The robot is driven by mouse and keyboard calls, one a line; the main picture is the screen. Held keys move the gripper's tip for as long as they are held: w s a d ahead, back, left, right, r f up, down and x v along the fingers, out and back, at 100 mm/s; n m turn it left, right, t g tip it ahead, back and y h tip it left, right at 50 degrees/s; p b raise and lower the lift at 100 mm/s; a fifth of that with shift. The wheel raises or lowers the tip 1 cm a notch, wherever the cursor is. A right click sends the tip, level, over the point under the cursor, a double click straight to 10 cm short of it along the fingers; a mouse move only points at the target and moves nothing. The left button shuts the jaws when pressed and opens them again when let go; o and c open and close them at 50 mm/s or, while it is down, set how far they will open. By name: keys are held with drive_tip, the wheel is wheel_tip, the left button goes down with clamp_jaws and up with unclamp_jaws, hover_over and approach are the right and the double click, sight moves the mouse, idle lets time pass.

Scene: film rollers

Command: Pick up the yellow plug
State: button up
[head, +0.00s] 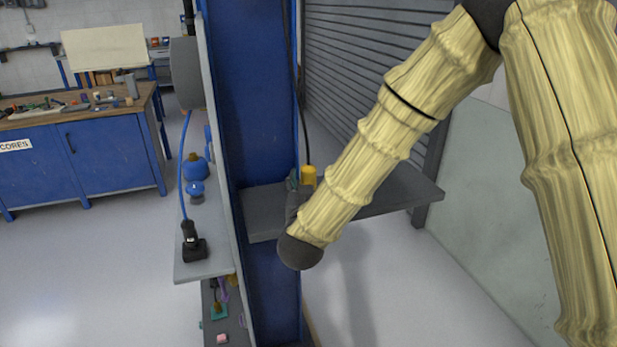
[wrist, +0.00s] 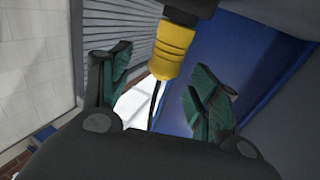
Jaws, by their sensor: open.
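The yellow plug (head: 308,176) stands upright at the grey shelf beside the blue post, with a dark cable running up from it. In the wrist view the yellow plug (wrist: 172,54) shows large, between and beyond the two fingers, with a dark part at its other end. My gripper (wrist: 162,75) is open, with a green-padded finger on each side of the plug's line. No contact between fingers and plug shows. In the head view my gripper (head: 293,182) is mostly hidden behind my arm, and only a bit of green shows left of the plug.
The grey shelf (head: 400,190) extends right beneath my arm. The blue post (head: 255,90) stands close on the left. Beyond it, a narrow shelf (head: 205,270) holds a black plug (head: 193,243) with a blue cable and blue items. A blue workbench (head: 85,150) stands far left.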

sight(308, 174)
drive_tip(key=w, duration=0.2)
drive_tip(key=w+p, duration=0.1)
drive_tip(key=w, duration=0.1)
drive_tip(key=shift+a+r, duration=0.15)
drive_tip(key=shift+a, duration=0.05)
drive_tip(key=shift+w+d, duration=0.1)
drive_tip(key=shift+w, duration=0.5)
drive_tip(key=c, duration=1.2)
